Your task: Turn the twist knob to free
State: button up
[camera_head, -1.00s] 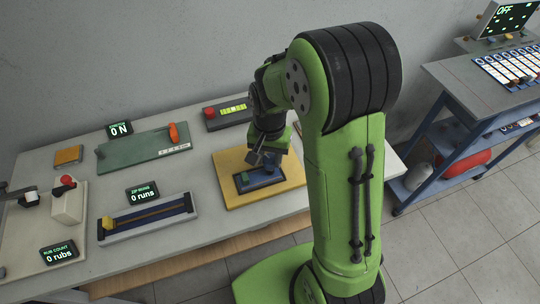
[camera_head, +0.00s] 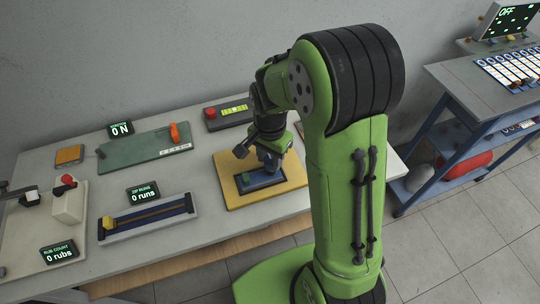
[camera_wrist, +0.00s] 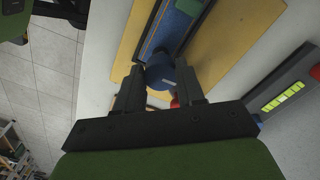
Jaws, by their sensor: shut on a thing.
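In the wrist view a dark blue round knob (camera_wrist: 160,74) with a small white mark sits between the two fingers of my gripper (camera_wrist: 161,80). My gripper is shut on it. Behind it is a blue panel with a dark frame (camera_wrist: 186,28), set on a yellow board (camera_wrist: 232,40). In the head view my gripper (camera_head: 262,157) is over the far part of the same blue panel (camera_head: 262,181) on the yellow board (camera_head: 232,196). My wrist and fingers partly hide the knob there, and I cannot read any free marking.
A box with a red button and yellow-green strip (camera_head: 228,110) stands behind the board. A green slider board (camera_head: 145,149) and a zip rig (camera_head: 148,220) lie to the left. A blue shelf cart (camera_head: 440,125) stands on the right.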

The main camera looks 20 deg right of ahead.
aim_at(270, 160)
jog(key=o, duration=1)
jog(key=shift+o, duration=0.2)
notch_tip(270, 160, up, 16)
jog(key=p, duration=0.3)
jog(key=shift+f, duration=0.1)
jog(key=s+r+n+t, duration=0.1)
jog(key=s+n+t, duration=0.1)
jog(key=s+n, duration=0.3)
jog(key=s+r+n+t, duration=0.2)
jog(key=s+n, duration=0.3)
jog(key=s, duration=0.7)
jog(key=shift+d+r+n+t, duration=0.2)
jog(key=shift+r+n+t, duration=0.1)
jog(key=shift+t, duration=0.5)
